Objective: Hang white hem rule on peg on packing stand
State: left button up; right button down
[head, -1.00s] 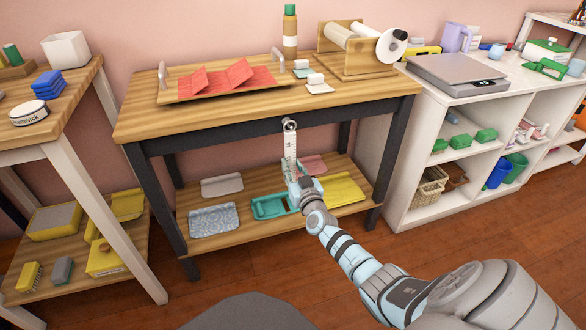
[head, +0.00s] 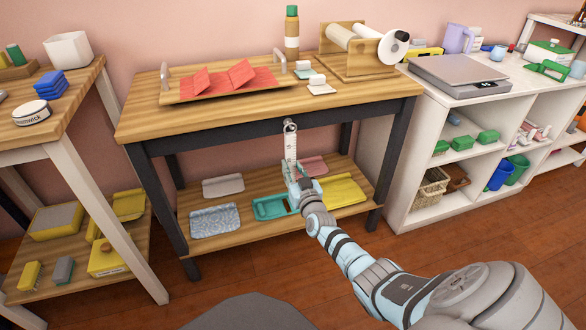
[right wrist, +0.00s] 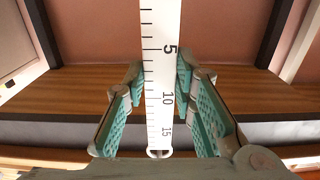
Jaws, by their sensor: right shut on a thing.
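The white hem rule (head: 291,145) stands nearly upright in front of the dark front rail of the wooden packing stand (head: 222,119). The metal peg (head: 290,125) shows on that rail, right at the rule's top end. I cannot tell whether the rule's hole is around the peg or only in front of it. My right gripper (head: 296,176) is shut on the rule below the peg. In the right wrist view the rule (right wrist: 161,75) runs between the teal fingers (right wrist: 160,78), with a holed end near the bottom. My left gripper is out of view.
On the stand's top are a tray (head: 222,90) with red cloth, a bottle (head: 291,35) and a roll holder (head: 358,62). Folded cloths and a teal tray (head: 270,207) lie on its lower shelf. A white shelf unit (head: 400,190) stands close at the right.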

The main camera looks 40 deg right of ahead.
jog(key=c, duration=1.2)
grip_release()
jog(key=shift+c, duration=0.2)
jog(key=shift+s+f, duration=0.1)
jog(key=v, duration=1.2)
